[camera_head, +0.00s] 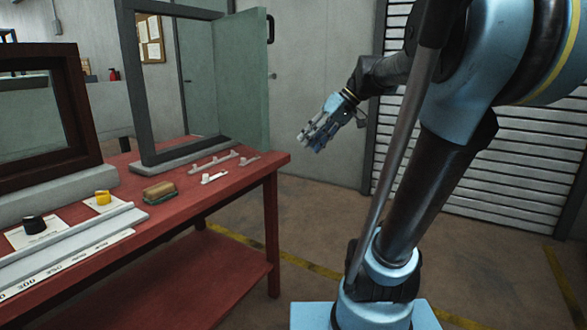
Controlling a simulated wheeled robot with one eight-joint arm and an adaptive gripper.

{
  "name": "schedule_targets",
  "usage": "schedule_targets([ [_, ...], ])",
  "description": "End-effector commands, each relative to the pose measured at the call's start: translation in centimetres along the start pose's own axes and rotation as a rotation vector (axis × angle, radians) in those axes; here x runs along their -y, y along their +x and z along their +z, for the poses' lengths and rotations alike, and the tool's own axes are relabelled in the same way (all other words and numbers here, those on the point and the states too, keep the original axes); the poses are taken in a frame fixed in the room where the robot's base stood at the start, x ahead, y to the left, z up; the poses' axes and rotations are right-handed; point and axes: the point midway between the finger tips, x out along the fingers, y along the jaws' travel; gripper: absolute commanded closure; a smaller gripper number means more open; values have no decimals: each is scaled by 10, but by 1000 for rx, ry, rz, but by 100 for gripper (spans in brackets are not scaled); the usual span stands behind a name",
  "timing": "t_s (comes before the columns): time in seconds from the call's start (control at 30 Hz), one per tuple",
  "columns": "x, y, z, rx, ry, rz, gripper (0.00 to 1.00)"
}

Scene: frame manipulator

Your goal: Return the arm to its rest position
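My blue and black arm stands at the right of the head view, rising from its light blue base and bending back down at the top. My gripper (314,136) is at the arm's end, in the air to the right of the red table (232,210). It points down and left, above the floor and clear of the table edge. The fingers look small and dark here, and I cannot tell if they are apart. No object is visible in the gripper.
On the table are a grey frame with an open green door (240,80), a brown frame (75,105), a tan block (159,190), white handle-like parts (214,177), a yellow knob (103,197) and a black knob (34,225). Floor (330,215) right of the table is free.

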Motion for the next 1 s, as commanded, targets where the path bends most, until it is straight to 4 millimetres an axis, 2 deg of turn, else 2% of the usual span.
schedule_targets([
  [0.03,-5,11,23,20,36,41,64],
  [0.3,-44,59,138,102,253,297,64],
  [0.5,-79,88,218,117,390,495,64],
  [0.6,-94,98,249,112,442,577,64],
  [0.7,-106,105,270,103,477,638,64],
  [0.8,-112,108,282,98,498,673,64],
  [1.0,-115,109,287,95,507,689,64],
])
